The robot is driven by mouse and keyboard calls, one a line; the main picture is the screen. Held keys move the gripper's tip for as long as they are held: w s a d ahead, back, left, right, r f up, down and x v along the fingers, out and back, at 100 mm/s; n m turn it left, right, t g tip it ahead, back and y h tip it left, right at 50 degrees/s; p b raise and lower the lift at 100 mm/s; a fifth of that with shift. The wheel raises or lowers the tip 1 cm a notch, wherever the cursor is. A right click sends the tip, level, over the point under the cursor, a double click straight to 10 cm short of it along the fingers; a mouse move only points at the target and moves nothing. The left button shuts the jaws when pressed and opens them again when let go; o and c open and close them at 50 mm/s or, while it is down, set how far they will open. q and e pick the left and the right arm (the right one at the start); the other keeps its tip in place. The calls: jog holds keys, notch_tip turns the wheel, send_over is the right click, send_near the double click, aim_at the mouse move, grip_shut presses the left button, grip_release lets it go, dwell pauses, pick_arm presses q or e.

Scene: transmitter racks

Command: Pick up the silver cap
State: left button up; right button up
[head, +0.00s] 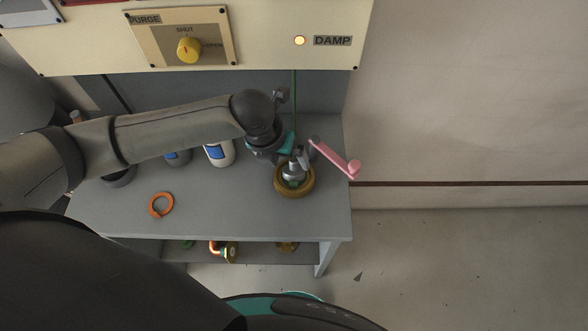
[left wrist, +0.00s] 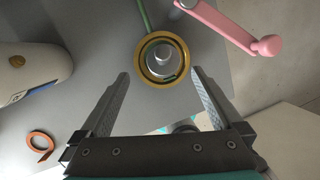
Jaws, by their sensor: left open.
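The silver cap (left wrist: 160,58) is a small round piece with a knob on top. It sits inside a brass-coloured ring (left wrist: 184,62) on the grey bench. In the head view the cap (head: 294,177) is partly covered by my left gripper (head: 299,160), and the ring (head: 294,192) shows around it. In the left wrist view my left gripper (left wrist: 160,74) is open, its two fingers spread to either side below the ring with nothing between them. I cannot tell the height of the fingertips above the cap. My right gripper is not in view.
A pink crank handle (head: 335,158) stands close right of the ring. White bottles with blue labels (head: 219,153) stand at the back, left. An orange ring (head: 160,204) lies on the bench (head: 225,215), whose front middle is clear. A panel (head: 268,40) rises behind.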

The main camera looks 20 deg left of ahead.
aim_at(293, 165)
pick_arm(q)
jog(key=shift+w+d+f, duration=0.1)
jog(key=shift+f, duration=0.35)
jog(key=shift+w+d+b+x, duration=0.1)
jog(key=shift+w+b+x, duration=0.05)
jog(key=shift+x, duration=1)
jog(key=shift+w+d+b+x, duration=0.15)
jog(key=shift+x, duration=1.05)
jog(key=shift+r, duration=0.1)
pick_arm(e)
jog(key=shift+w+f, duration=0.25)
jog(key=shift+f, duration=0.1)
pick_arm(q)
jog(key=shift+c, duration=0.5)
grip_shut()
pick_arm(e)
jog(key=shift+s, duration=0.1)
pick_arm(q)
jog(key=shift+r, duration=0.1)
